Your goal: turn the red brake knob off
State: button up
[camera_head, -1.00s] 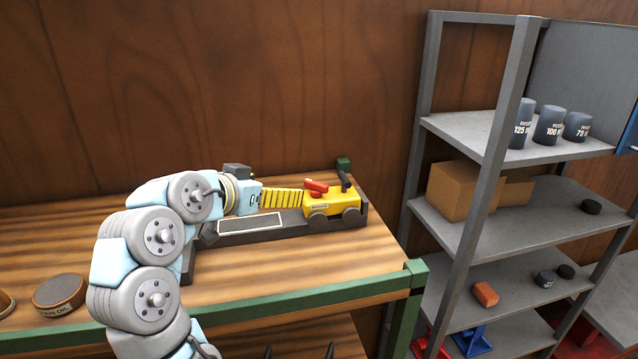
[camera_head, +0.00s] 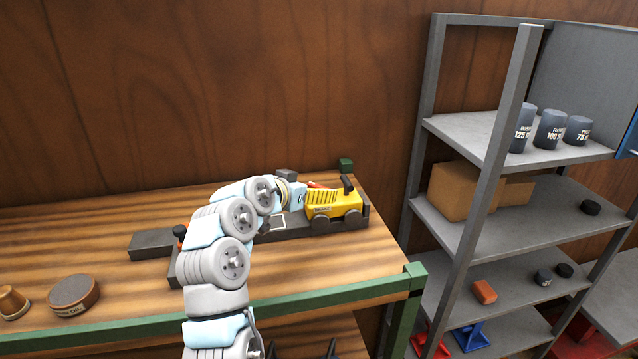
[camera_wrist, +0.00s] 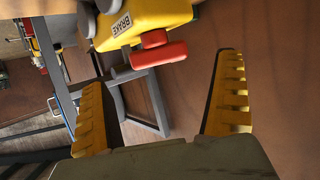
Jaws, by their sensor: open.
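The red brake knob (camera_wrist: 158,52) sits on the yellow body (camera_wrist: 150,18), which carries a "BRAKE" label in the wrist view. Only a small red part of the knob (camera_head: 315,185) shows in the head view, behind my gripper. The yellow body (camera_head: 350,207) stands on wheels at the right end of a dark track on the bench. My gripper (camera_wrist: 162,75) is open, its two yellow ridged fingers wide apart. My gripper (camera_head: 322,197) overlaps the yellow body in the head view.
A dark block (camera_head: 150,243) lies on the bench left of my arm. A round tin (camera_head: 74,290) is at the front left. A grey shelf unit (camera_head: 500,225) stands to the right.

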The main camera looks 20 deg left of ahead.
aim_at(318, 186)
jog(key=shift+p+x, duration=0.55)
jog(key=shift+x, duration=1)
jog(key=shift+w+d+f, duration=0.1)
jog(key=shift+w+f, duration=0.1)
jog(key=shift+w, duration=0.35)
jog(key=c, duration=1.2)
